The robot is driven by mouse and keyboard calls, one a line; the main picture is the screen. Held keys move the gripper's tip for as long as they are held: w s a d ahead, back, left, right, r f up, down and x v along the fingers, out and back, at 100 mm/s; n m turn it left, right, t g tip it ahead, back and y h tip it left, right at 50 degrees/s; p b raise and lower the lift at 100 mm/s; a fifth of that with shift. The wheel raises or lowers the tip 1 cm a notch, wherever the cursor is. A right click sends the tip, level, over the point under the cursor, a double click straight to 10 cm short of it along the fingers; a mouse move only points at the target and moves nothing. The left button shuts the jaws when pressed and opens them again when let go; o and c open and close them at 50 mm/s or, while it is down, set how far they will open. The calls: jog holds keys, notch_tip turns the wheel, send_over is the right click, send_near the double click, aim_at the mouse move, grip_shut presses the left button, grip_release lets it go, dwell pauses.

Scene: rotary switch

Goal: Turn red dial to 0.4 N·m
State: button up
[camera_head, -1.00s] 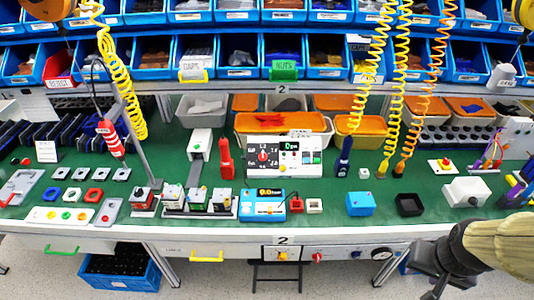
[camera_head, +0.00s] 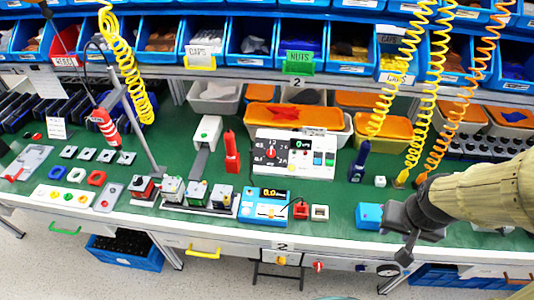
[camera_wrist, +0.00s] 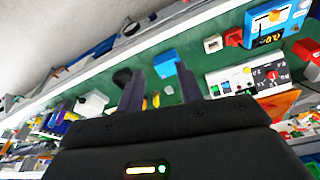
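A white control panel (camera_head: 295,155) stands at the middle of the green bench. Its red dial (camera_head: 271,152) is on the panel's left part, with small marks around it that are too small to read surely. The dial also shows in the wrist view (camera_wrist: 272,75). A second red knob (camera_head: 318,266) is on the bench's front face, below the top. My gripper (camera_head: 405,252) hangs at the bench's front, to the right of both and apart from them. Its two fingers stand apart and empty in the wrist view (camera_wrist: 158,72).
A blue device (camera_head: 265,207) with a display and a yellow knob stands in front of the panel. A blue box (camera_head: 369,215) is close to the left of my gripper. Coiled yellow (camera_head: 425,90) and orange hoses hang behind it. Orange-topped bins (camera_head: 272,117) stand behind the panel.

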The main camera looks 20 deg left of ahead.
jog(key=shift+s, duration=0.15)
jog(key=shift+o, duration=1.8)
jog(key=shift+w+f, duration=0.2)
jog(key=w+a+f+m+t+y+b, duration=0.3)
jog(key=w+a+f+m+t+b, duration=0.2)
jog(key=w+a+f+m+b, duration=0.6)
jog(key=w+a+f+m+t+y+b, duration=0.1)
jog(key=w+a+f+m+y+b, duration=0.1)
jog(key=a+b, duration=0.5)
jog(key=w+a+f+m+t+y+b, duration=0.2)
jog(key=w+a+m+y+b, duration=0.2)
jog(key=a, duration=0.5)
jog(key=m+y+b, duration=0.1)
jog(key=m+b, duration=0.1)
jog(key=shift+a+b, duration=0.15)
jog(key=shift+b, duration=0.2)
